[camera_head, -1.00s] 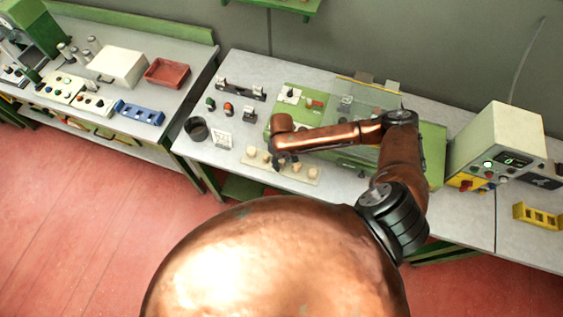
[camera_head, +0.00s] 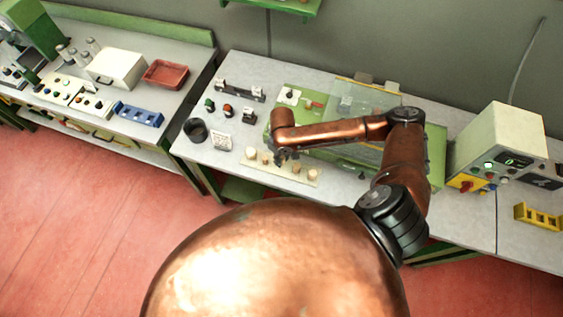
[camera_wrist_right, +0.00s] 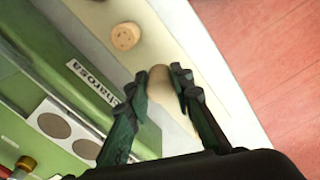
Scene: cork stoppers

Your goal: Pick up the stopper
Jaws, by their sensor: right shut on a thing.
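My right gripper (camera_head: 284,160) is over the pale board (camera_head: 247,162) on the middle bench, pointing down. In the right wrist view the fingers (camera_wrist_right: 160,88) are closed on a tan cork stopper (camera_wrist_right: 158,80), which shows between the fingertips. Another stopper (camera_wrist_right: 125,36) stands on the board, beyond the fingers. In the head view several stoppers stand along the board, such as a pale one at the left end (camera_head: 252,152) and one at the right end (camera_head: 313,174). The held stopper is hard to make out there. My left gripper is not in view.
A green machine (camera_head: 432,160) with a clear guard (camera_head: 362,102) stands close behind my right arm. A black cup (camera_head: 196,129) and a small white sign (camera_head: 221,141) are left of the board. A grey control box (camera_head: 500,140) stands at the right.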

